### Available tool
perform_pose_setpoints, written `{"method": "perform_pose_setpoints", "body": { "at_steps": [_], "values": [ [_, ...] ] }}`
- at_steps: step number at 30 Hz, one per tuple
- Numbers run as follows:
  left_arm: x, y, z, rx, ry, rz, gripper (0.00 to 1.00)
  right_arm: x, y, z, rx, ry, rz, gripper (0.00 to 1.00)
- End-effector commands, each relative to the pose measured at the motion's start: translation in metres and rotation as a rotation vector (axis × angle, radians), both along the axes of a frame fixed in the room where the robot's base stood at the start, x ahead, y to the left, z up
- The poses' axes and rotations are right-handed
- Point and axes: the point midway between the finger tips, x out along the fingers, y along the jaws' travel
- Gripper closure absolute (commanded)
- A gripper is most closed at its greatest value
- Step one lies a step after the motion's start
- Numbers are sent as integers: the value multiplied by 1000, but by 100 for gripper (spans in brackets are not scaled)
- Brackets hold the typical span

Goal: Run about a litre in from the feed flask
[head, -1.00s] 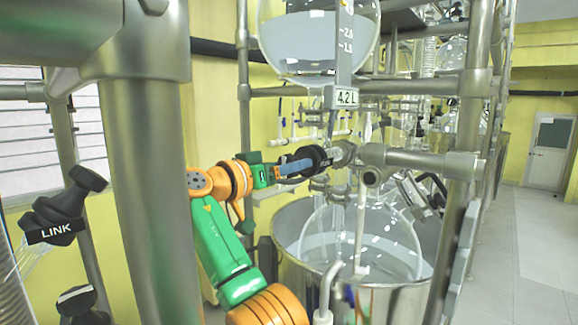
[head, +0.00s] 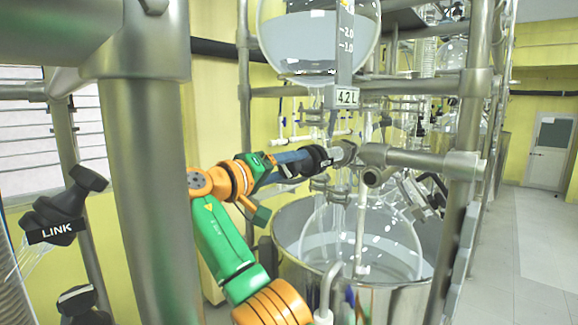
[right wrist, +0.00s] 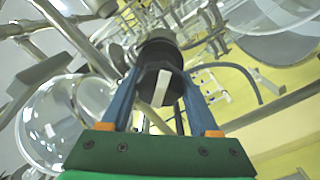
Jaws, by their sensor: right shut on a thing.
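The feed flask (head: 300,45) is a round glass vessel at the top of the head view, with pale liquid in it. My right gripper (head: 312,160) is shut on this knob, one blue finger on each side. The glass reactor (head: 385,240) sits below in a steel bath. My left gripper is not in view.
A steel bath (head: 400,300) surrounds the reactor. Thick steel posts (head: 150,200) and a horizontal bar (head: 420,160) frame the work area. A black clamp marked LINK (head: 55,225) is at the left. Open floor (head: 530,240) lies to the right.

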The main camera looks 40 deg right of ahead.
Motion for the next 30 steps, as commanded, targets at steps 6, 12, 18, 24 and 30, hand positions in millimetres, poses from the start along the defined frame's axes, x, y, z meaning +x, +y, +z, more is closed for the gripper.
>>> {"method": "perform_pose_setpoints", "body": {
  "at_steps": [6, 12, 18, 24, 30],
  "values": [
    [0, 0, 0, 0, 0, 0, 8, 0, 0, 0, -2, 21, -1, 94],
    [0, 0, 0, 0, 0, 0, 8, 0, 0, 0, -3, 23, -2, 94],
    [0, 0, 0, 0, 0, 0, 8, 0, 0, 0, -2, 22, -1, 25],
    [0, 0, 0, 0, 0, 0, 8, 0, 0, 0, -2, 22, -1, 8],
    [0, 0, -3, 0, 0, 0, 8, 0, 6, -1, -3, 22, 1, 8]
  ]
}}
